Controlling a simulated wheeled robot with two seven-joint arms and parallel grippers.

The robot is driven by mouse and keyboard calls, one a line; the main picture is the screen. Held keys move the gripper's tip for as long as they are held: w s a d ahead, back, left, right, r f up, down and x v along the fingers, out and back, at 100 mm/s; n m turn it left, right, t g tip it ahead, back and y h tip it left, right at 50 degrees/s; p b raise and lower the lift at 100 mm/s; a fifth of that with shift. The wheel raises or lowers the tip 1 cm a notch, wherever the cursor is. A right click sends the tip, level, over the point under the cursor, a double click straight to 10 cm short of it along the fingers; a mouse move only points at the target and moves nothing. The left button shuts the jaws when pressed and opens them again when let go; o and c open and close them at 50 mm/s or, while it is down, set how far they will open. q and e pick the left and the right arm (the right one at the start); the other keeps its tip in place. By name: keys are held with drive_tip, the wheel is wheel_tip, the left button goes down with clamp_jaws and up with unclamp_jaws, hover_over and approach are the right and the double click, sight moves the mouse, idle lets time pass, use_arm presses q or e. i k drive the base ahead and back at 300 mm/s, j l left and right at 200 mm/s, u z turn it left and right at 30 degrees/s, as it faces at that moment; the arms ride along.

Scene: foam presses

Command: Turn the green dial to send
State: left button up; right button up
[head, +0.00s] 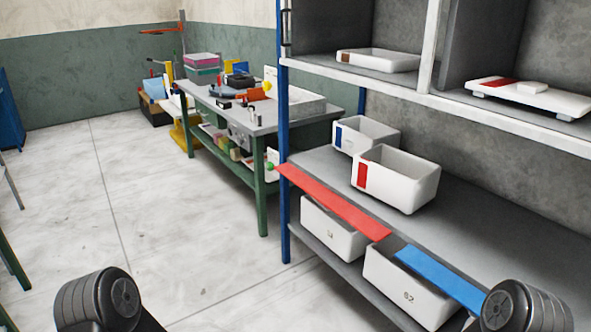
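A small green round spot (270,167) shows on a white panel (273,158) at the near right end of the green-legged workbench, below its top. It may be the green dial, but it is too small to read its setting or any marking. A yellow round piece (267,86) shows on another white panel, above the bench top. Neither gripper is in view. Only dark rounded parts of my own arms show at the bottom left and bottom right, well away from the bench.
The workbench (225,104) holds tools, a grey tray and pink and green boxes. A blue-posted shelf rack (465,185) fills the right, with white bins (405,183) and red (330,200) and blue (440,277) strips. Open concrete floor (150,215) lies left and ahead.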

sight(270, 165)
drive_tip(key=i+j+z, duration=0.15)
drive_tip(key=z, duration=0.3)
drive_tip(key=i+j+z, duration=0.1)
drive_tip(key=z, duration=0.4)
drive_tip(key=j+z, duration=0.3)
drive_tip(key=z, duration=0.15)
drive_tip(key=j+z, duration=0.2)
drive_tip(key=j, duration=0.45)
drive_tip(key=j+z, duration=0.2)
drive_tip(key=j, duration=0.5)
drive_tip(key=j+z, duration=0.2)
drive_tip(key=j, duration=0.5)
drive_tip(key=j+z, duration=0.2)
drive_tip(key=j, duration=0.45)
drive_tip(key=k+j+z, duration=0.2)
drive_tip(key=j, duration=0.45)
drive_tip(key=k+j, duration=0.1)
drive_tip(key=j, duration=0.3)
drive_tip(key=k+j, duration=0.1)
drive_tip(key=j, duration=0.75)
drive_tip(key=k+j, duration=0.15)
drive_tip(key=j, duration=0.3)
